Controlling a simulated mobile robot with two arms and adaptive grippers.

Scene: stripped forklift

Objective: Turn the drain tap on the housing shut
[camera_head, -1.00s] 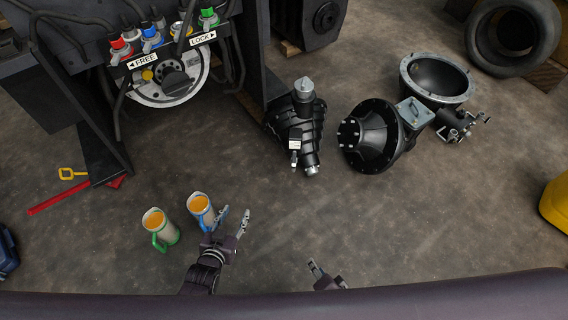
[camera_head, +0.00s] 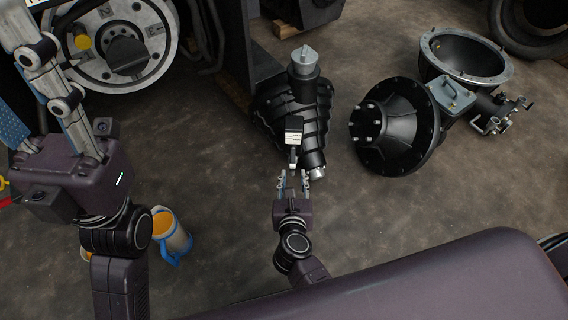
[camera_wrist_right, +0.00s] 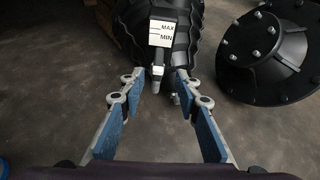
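The black ribbed housing (camera_head: 310,105) stands on the floor in the middle of the head view and also shows in the right wrist view (camera_wrist_right: 185,45). A white MAX/MIN level label (camera_head: 294,132) sits on its front. The small pale drain tap (camera_head: 293,157) is just below the label; in the wrist view the tap (camera_wrist_right: 158,74) lies between the fingers. Its handle position is hard to tell. My right gripper (camera_head: 293,178) is open, just in front of the tap, apparently not touching it. My left gripper (camera_head: 22,75) is raised at the left, open and partly cut off.
A black flanged cone part (camera_head: 395,135) and a round bowl housing (camera_head: 465,55) lie to the right. An orange-filled mug (camera_head: 170,235) stands on the floor beside my left arm. The forklift's round drum (camera_head: 110,45) is at upper left. Floor around the tap is fairly clear.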

